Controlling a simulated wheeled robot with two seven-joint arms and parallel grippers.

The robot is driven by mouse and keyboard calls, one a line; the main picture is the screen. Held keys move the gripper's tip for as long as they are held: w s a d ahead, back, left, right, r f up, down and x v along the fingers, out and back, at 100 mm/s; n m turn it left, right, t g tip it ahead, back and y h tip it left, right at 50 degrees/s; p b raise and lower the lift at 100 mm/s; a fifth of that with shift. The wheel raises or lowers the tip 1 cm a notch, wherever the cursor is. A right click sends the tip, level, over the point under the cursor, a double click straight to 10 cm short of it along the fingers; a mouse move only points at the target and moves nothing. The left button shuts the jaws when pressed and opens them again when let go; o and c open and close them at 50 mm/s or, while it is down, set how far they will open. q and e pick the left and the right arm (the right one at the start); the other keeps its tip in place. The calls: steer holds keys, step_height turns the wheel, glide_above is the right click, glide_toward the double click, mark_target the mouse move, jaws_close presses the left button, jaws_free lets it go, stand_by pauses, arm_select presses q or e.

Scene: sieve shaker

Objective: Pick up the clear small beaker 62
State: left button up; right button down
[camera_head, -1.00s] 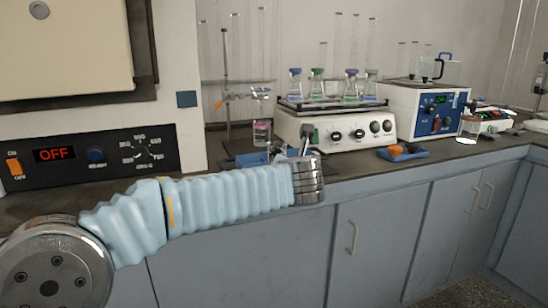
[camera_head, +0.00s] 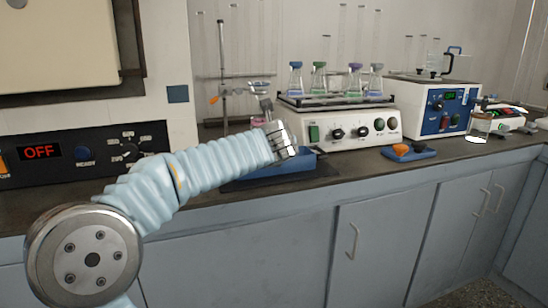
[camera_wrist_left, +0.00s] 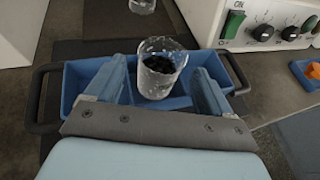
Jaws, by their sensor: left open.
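In the left wrist view, a clear beaker (camera_wrist_left: 162,64) with a speckled wall and a dark inside stands upright between the two blue fingers of my left gripper (camera_wrist_left: 160,88). The gripper is open, with a gap visible on each side of the beaker. No number is readable on it. Behind the fingers lies a blue tray (camera_wrist_left: 75,78) with dark handles; whether the beaker stands in it or is beyond it I cannot tell. In the head view my wrist hides most of this spot; the blue tray (camera_head: 283,168) shows below it. My right gripper is not in view.
Another glass vessel (camera_wrist_left: 142,4) is at the top edge of the wrist view. A shaker (camera_head: 345,125) with several flasks stands right of my wrist, a ring stand (camera_head: 223,80) behind it. A blue-fronted instrument (camera_head: 440,108) and small blue tray (camera_head: 408,153) are further right.

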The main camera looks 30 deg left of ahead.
arm_select(q)
steer(key=shift+w+a+f, duration=0.25)
steer(key=shift+w+a, duration=0.1)
steer(key=shift+w, duration=0.25)
steer(key=c, duration=1.2)
steer(key=shift+r, duration=0.4)
steer(key=r, duration=0.1)
steer(key=r+p, duration=0.1)
steer(key=r, duration=0.1)
steer(key=shift+s+a, duration=0.1)
steer(key=shift+s, duration=0.15)
steer(key=s+a+r+p, duration=0.1)
steer(key=s+r+p, duration=0.1)
steer(key=s+r, duration=0.2)
steer(key=s+a+r+p, duration=0.2)
steer(key=s+r, duration=0.2)
steer(key=r, duration=0.1)
steer(key=s+a+r+p, duration=0.1)
steer(key=s+r+p, duration=0.2)
steer(key=s+r, duration=0.1)
steer(key=shift+s+a+r, duration=0.3)
steer(key=shift+s+r, duration=0.05)
steer(key=shift+r, duration=0.25)
